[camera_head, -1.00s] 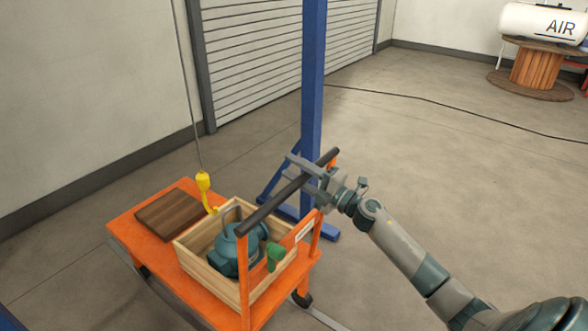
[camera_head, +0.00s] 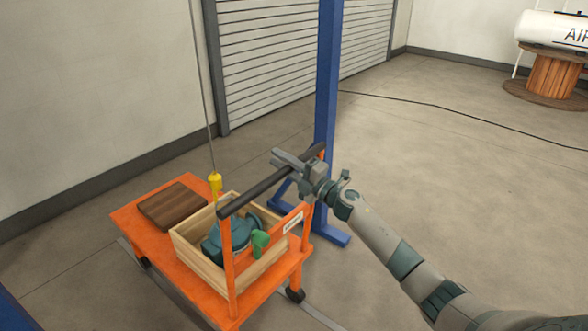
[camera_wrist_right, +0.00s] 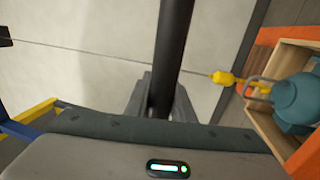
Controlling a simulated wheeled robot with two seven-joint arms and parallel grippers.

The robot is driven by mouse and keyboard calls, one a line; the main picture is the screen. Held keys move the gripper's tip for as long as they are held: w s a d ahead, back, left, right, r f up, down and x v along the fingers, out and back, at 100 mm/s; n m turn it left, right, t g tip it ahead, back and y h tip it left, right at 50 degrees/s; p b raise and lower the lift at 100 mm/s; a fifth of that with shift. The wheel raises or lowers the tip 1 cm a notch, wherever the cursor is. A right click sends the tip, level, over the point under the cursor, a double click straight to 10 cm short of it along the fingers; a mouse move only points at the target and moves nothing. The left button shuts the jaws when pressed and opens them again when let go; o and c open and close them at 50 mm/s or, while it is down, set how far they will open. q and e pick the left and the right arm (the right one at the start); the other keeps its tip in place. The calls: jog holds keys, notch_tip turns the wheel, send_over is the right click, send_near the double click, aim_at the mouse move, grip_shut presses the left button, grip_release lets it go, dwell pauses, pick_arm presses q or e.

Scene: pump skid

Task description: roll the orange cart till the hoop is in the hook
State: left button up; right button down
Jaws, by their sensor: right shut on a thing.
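The orange cart (camera_head: 150,222) stands on the floor, left of centre in the head view. My right gripper (camera_head: 300,172) is shut on its black handle bar (camera_head: 262,188), near the bar's far end. The bar also runs between the fingers in the right wrist view (camera_wrist_right: 172,60). A teal pump (camera_head: 222,240) sits in a wooden crate (camera_head: 200,262) on the cart. The yellow hook (camera_head: 215,184) hangs on a cable over the crate's back edge. My left gripper is out of view.
A blue post (camera_head: 328,90) with a floor foot (camera_head: 325,234) stands just behind the cart's handle end. A wall is at left. A dark cable (camera_head: 450,107) crosses open floor at right.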

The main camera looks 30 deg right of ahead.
jog(key=shift+f+x, duration=0.2)
jog(key=shift+x, duration=0.85)
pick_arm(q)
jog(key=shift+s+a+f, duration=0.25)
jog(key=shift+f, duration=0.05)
pick_arm(e)
jog(key=c, duration=1.5)
grip_release()
jog(key=shift+w+f, duration=0.1)
jog(key=shift+w, duration=0.05)
jog(key=shift+c, duration=0.2)
pick_arm(q)
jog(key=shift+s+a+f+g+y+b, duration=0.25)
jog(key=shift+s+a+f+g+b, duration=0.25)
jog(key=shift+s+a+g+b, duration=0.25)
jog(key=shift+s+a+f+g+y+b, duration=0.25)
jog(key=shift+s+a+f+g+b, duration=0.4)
jog(key=shift+b, duration=0.3)
pick_arm(e)
jog(key=v, duration=1.7)
jog(key=shift+s, duration=0.25)
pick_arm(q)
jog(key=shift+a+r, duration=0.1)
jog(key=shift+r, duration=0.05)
pick_arm(e)
jog(key=shift+d+f, duration=0.1)
